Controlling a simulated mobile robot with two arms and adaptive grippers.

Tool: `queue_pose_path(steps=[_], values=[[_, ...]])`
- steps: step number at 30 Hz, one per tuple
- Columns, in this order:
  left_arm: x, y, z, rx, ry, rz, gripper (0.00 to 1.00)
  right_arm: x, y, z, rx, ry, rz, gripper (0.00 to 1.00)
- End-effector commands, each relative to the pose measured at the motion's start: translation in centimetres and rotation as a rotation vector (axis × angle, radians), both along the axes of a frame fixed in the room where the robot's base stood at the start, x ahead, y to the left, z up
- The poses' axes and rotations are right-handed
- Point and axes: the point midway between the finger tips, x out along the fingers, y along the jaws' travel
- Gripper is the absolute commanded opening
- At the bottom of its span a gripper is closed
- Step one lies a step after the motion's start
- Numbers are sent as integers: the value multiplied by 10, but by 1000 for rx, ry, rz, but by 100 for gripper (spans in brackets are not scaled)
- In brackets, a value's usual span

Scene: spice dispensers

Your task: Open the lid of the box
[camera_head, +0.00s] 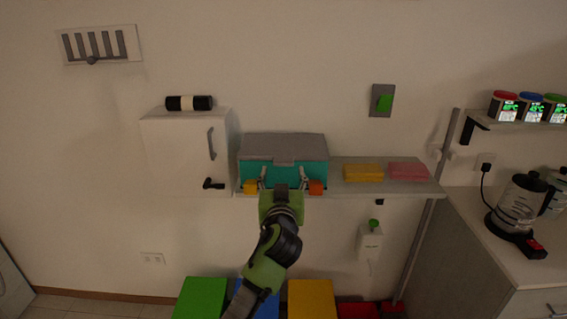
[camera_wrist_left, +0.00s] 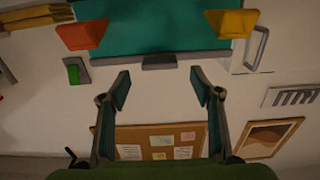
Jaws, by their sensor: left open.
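The box (camera_head: 257,174) has teal sides and a grey lid (camera_head: 283,144) that lies shut on top. It stands on the shelf right of the white cabinet. In the left wrist view, which looks turned over, the teal box (camera_wrist_left: 150,28) fills the top, with the lid's grey rim and front tab (camera_wrist_left: 159,62) below it. My left gripper (camera_head: 283,177) is in front of the box, fingers spread. In the left wrist view, the open left gripper (camera_wrist_left: 160,88) has nothing between its fingers, and the tab lies beyond the gap. My right gripper is not in view.
A yellow block (camera_head: 250,187) and an orange block (camera_head: 316,187) flank the gripper at the box's front. A yellow pack (camera_head: 363,172) and a pink pack (camera_head: 408,171) lie on the shelf (camera_head: 375,187) at right. A white cabinet (camera_head: 175,155) stands close at left.

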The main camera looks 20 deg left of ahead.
Motion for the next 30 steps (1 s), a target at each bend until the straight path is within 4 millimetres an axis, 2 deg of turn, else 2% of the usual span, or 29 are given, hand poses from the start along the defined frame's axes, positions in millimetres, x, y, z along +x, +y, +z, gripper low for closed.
queue_pose_path(steps=[3, 9, 22, 23, 28, 29, 30], values=[[20, 6, 2, 3, 1, 1, 58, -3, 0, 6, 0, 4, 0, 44], [40, 11, 1, 1, -1, -1, 58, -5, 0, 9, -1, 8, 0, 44], [48, 13, -1, 0, 0, -1, 58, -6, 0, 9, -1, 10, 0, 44], [48, 13, 0, 0, 0, -1, 53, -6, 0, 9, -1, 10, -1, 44], [47, 13, -1, 0, 0, -1, 9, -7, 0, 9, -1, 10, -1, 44], [47, 13, -1, 0, 0, -1, 3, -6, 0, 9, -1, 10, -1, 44], [47, 13, -1, 0, 0, -1, 3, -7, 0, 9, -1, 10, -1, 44]])
